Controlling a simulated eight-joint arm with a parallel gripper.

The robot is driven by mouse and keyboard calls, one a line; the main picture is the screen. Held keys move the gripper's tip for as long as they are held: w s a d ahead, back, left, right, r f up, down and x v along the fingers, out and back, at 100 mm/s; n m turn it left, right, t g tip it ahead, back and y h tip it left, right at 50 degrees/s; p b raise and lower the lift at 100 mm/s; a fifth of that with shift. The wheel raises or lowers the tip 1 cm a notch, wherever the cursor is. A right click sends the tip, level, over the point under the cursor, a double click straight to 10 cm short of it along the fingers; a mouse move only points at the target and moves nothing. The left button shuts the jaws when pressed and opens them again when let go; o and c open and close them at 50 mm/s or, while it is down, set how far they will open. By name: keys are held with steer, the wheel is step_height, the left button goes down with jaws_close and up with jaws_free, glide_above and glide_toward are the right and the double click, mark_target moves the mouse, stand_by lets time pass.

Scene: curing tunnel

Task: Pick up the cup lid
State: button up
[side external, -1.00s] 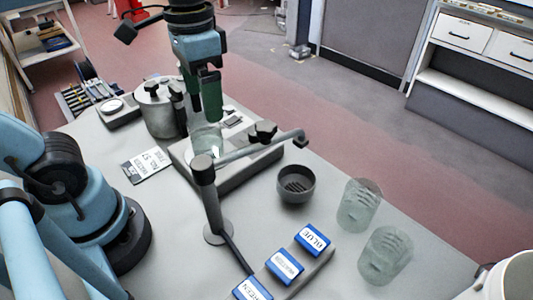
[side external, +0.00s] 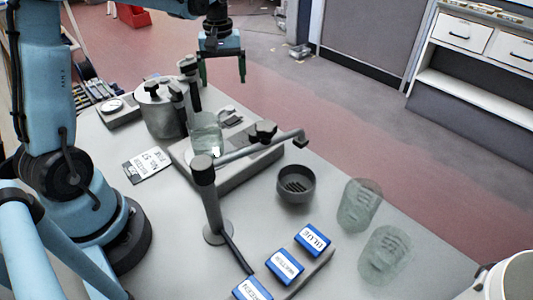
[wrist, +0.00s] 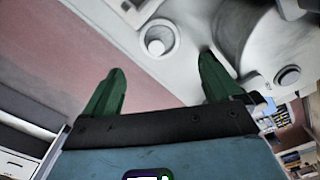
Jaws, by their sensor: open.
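My gripper (side external: 223,80) is open and empty, with its two green fingers apart and pointing down. It hangs in the air beyond the back edge of the table, behind the clear cup (side external: 206,137). In the wrist view my gripper (wrist: 158,80) also shows spread fingers with nothing between them. The clear cup stands on a grey platform (side external: 245,172) on the table. I cannot make out a separate cup lid for certain in either view. A small round, ring-shaped thing (wrist: 157,42) lies beyond the fingers in the wrist view; I cannot tell what it is.
A grey pot (side external: 162,115) stands left of the clear cup. A jointed stand (side external: 208,200) reaches across the platform's front. A dark slotted bowl (side external: 296,185), two clear cups (side external: 360,206) (side external: 384,254) and blue labelled blocks (side external: 313,239) are further right and forward. Bare table lies around the bowl.

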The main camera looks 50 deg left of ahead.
mark_target(227, 110)
step_height(227, 110, down, 11)
steer(key=shift+d+r, duration=0.1)
steer(key=shift+d, duration=0.05)
stand_by(0.4)
steer(key=c, duration=0.8)
steer(key=shift+r, duration=0.1)
